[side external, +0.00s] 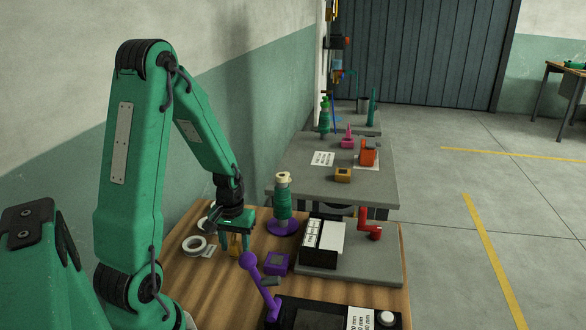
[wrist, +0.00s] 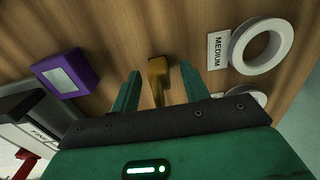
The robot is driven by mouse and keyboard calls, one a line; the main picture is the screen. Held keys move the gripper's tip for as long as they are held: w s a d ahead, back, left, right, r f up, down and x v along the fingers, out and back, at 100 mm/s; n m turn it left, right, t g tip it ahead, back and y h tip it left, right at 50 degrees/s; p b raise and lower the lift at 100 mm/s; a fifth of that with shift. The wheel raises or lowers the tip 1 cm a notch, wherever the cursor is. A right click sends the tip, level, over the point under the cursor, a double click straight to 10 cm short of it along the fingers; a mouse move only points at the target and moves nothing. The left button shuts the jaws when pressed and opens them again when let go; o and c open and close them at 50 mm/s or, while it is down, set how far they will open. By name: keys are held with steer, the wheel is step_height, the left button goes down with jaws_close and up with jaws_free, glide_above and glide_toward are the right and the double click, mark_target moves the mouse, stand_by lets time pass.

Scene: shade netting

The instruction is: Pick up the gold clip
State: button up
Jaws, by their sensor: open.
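The gold clip (wrist: 157,77) is on the wooden table (wrist: 130,25), between and slightly beyond my fingers in the wrist view. In the side view the gold clip (side external: 235,246) shows just under my gripper (side external: 236,236), partly covered by its green fingers. My gripper, also in the wrist view (wrist: 161,77), is open with a finger on either side of the clip. I see a gap between each finger and the clip in the wrist view. Whether the fingertips are level with the clip, I cannot tell.
White tape rolls (side external: 194,246) and a "MEDIUM" label (wrist: 217,50) lie on one side of the clip. A purple block (side external: 277,263) is on the other side. A green spool on a purple base (side external: 283,226) stands behind, and a purple lever (side external: 259,284) is in front.

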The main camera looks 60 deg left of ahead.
mark_target(236, 243)
jaws_close()
steer(key=shift+r, duration=0.2)
steer(key=shift+r, duration=0.85)
steer(key=r, duration=0.2)
steer(key=shift+w+d+r, duration=0.1)
steer(key=shift+d+r, duration=0.2)
steer(key=shift+d, duration=0.05)
steer(key=d+r, duration=0.6)
steer(key=d, duration=0.5)
steer(key=shift+w+r, duration=0.2)
steer(key=shift+w, duration=0.2)
